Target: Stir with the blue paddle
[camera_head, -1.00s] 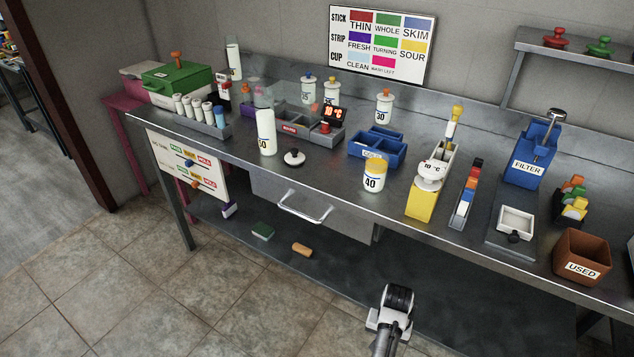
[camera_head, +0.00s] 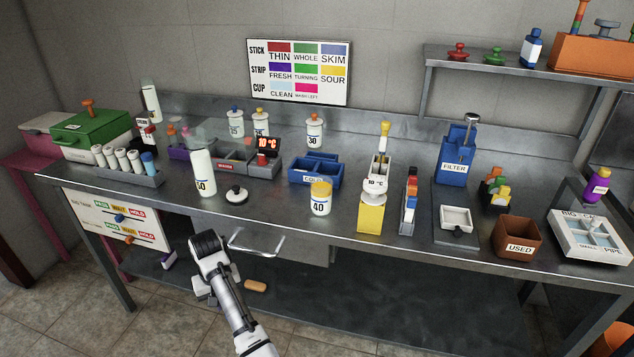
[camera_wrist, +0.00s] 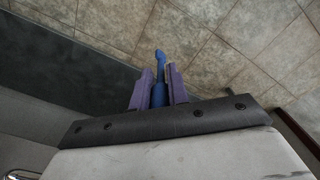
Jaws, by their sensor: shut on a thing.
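In the wrist view, my gripper (camera_wrist: 158,92) is shut on a slim blue handle, which I take for the blue paddle (camera_wrist: 160,66). Its rounded end sticks out past the purple fingers, over the tiled floor. In the head view, my wrist shows in front of the bench by the drawer handle (camera_head: 256,246), but the fingers and the paddle cannot be made out there. No tank opening can be told for sure in either view.
The steel bench (camera_head: 275,214) carries a white bottle (camera_head: 203,172), a black-knobbed lid (camera_head: 236,195), a yellow-topped jar marked 40 (camera_head: 320,199), a blue COLD box (camera_head: 315,173), a FILTER stand (camera_head: 454,166) and a brown USED bin (camera_head: 519,236). Open floor lies in front, left.

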